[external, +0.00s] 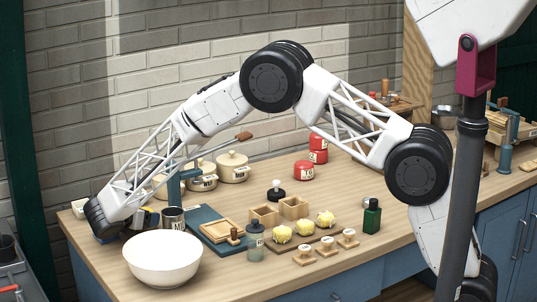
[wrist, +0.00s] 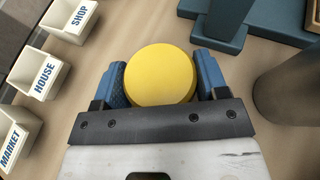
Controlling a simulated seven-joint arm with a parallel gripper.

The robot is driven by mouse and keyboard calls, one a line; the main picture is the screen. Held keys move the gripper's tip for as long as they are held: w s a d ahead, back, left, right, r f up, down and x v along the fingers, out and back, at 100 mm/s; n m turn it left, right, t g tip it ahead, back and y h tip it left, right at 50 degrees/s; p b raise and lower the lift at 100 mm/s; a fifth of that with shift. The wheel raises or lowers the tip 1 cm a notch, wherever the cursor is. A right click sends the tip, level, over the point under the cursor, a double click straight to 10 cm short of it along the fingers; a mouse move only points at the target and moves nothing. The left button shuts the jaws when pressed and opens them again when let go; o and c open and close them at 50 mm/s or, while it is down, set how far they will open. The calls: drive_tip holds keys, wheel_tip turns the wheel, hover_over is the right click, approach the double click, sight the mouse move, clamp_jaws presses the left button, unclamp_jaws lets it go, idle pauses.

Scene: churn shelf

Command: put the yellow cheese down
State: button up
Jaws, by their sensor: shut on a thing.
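The yellow cheese (wrist: 160,75), a smooth round disc, sits between the two blue fingers of my gripper (wrist: 160,70) in the wrist view. The fingers press on its left and right sides, so my gripper is shut on it. In the external view my gripper (external: 107,236) is low at the left end of the table, and I cannot clearly make out the cheese there. I cannot tell whether the cheese touches the table or hangs just above it.
White bins marked SHOP (wrist: 70,18), HOUSE (wrist: 38,75) and MARKET (wrist: 17,139) stand left of the cheese. A grey metal can (wrist: 287,92) and a blue stand (wrist: 212,30) are on the right. A white bowl (external: 163,262) stands near the table's front edge.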

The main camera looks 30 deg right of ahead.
drive_tip(key=shift+f, duration=0.1)
drive_tip(key=o, duration=1.1)
drive_tip(key=shift+v, duration=3.95)
